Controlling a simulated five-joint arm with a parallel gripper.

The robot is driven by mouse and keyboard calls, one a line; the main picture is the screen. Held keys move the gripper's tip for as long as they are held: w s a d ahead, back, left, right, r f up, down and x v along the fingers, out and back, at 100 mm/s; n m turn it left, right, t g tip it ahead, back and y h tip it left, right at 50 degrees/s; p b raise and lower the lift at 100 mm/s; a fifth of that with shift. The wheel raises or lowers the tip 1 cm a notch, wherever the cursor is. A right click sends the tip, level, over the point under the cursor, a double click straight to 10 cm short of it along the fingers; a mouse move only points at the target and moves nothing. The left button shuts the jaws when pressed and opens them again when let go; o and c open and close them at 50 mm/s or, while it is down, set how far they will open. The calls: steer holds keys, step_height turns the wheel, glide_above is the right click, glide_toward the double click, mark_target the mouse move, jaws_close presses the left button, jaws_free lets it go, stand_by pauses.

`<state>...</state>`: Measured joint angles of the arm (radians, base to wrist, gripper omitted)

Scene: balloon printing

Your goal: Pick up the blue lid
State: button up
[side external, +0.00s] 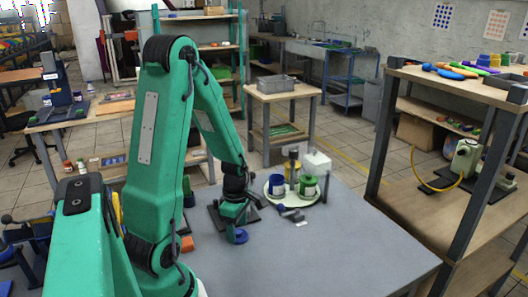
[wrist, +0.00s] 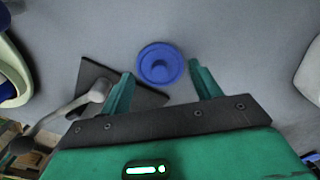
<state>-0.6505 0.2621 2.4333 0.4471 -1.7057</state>
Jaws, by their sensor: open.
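The blue lid (wrist: 160,63) is a round disc with a raised centre, lying flat on the grey table. In the wrist view it sits just beyond my gripper's fingertips, between their lines and clear of both. My gripper (wrist: 159,68) is open and empty, with a green finger on each side. In the side view my gripper (side external: 233,224) points down close above the lid (side external: 238,237), whose far part is hidden by the gripper.
A dark square plate with a grey lever (wrist: 95,92) lies left of the lid. A round tray (side external: 272,194) holds blue and green jars, with a white block (side external: 317,162) behind. Small dark tools (side external: 292,214) lie in front of it. The table's right front (side external: 350,250) is clear.

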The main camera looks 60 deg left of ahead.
steer(key=shift+f, duration=0.45)
steer(key=c, duration=0.6)
